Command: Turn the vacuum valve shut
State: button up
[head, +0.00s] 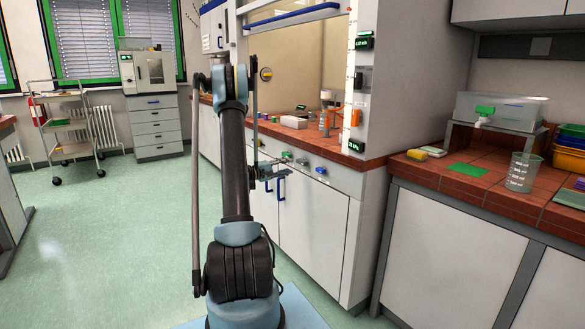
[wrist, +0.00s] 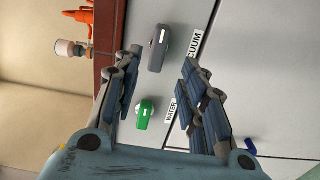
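The vacuum valve is a grey knob (wrist: 159,48) on the bench's front panel, beside a label (wrist: 195,44) whose visible letters end in "CUUM". Its long side runs nearly up and down in the wrist view, tilted slightly. In the head view the grey knob (head: 302,161) sits between a green and a blue one. My gripper (wrist: 160,62) is open and empty. Its fingers are spread on either side of the line to the grey knob, which shows beyond the fingertips, apparently untouched. In the head view my gripper (head: 272,170) is before the panel, partly hidden by my arm.
A green knob (wrist: 146,113) labelled WATER lies close by, between my fingers in the wrist view. A blue knob (head: 320,170) is to the right. The red tiled edge (wrist: 106,40) runs beside the knobs. Blue door handles (head: 282,190) sit below. The floor at left is clear.

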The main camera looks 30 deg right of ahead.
jog(key=shift+s+a, duration=0.15)
jog(key=shift+a, duration=1.95)
